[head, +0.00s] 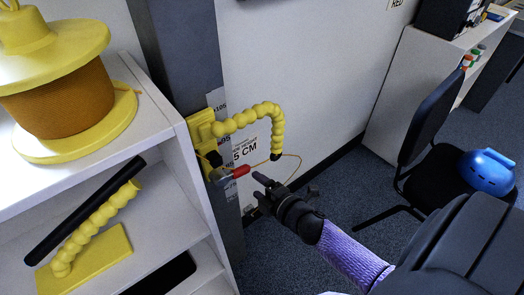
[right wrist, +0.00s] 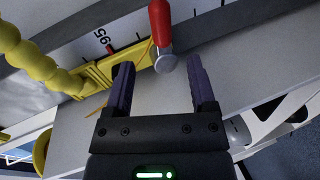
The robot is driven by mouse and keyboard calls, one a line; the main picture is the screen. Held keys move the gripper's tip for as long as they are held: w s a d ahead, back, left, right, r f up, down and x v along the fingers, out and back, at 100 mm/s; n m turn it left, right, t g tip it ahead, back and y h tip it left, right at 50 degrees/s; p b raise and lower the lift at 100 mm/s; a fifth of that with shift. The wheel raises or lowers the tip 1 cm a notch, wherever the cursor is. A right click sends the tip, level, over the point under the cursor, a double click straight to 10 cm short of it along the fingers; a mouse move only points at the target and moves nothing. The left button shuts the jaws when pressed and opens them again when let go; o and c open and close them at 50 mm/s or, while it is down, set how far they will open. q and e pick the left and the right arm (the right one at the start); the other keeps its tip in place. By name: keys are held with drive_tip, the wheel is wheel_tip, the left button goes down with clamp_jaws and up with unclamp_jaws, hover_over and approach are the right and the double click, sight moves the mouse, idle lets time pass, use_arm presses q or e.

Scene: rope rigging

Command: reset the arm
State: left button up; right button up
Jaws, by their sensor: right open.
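My right gripper (head: 259,187) is open and empty in the head view, to the right of a red-handled metal fitting (head: 241,171) at the grey post. In the right wrist view the same gripper (right wrist: 161,72) has its fingers apart. The fitting's red handle (right wrist: 160,22) and round metal end show just beyond and between the fingertips; I cannot tell the exact gap. A yellow beaded arm (head: 262,112) curves out from a yellow bracket on the post. A thin orange cord (head: 299,166) loops near its tip. My left gripper is not in view.
A white shelf (head: 165,110) at left holds a yellow spool (head: 60,85) of orange cord and another yellow beaded piece (head: 95,225) beside a black bar. At right are a black chair (head: 430,125) and a blue round object (head: 487,172). Open carpet lies between.

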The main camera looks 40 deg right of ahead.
drive_tip(key=s+f+m+g+h, duration=0.2)
drive_tip(key=s+f+m+g, duration=0.55)
drive_tip(key=s+f, duration=0.9)
drive_tip(key=s+a+f+m+g, duration=0.2)
drive_tip(key=s+f+m+g, duration=0.1)
drive_tip(key=s, duration=0.7)
drive_tip(key=s+a+f+m+g, duration=0.2)
drive_tip(key=s+f+m+g, duration=0.2)
drive_tip(key=s, duration=0.6)
wheel_tip(320, 180, down, 2)
drive_tip(key=shift+s+a+f+y, duration=0.1)
drive_tip(key=shift+s+a+y, duration=0.05)
drive_tip(key=shift+a+y, duration=0.2)
drive_tip(key=shift+g, duration=0.25)
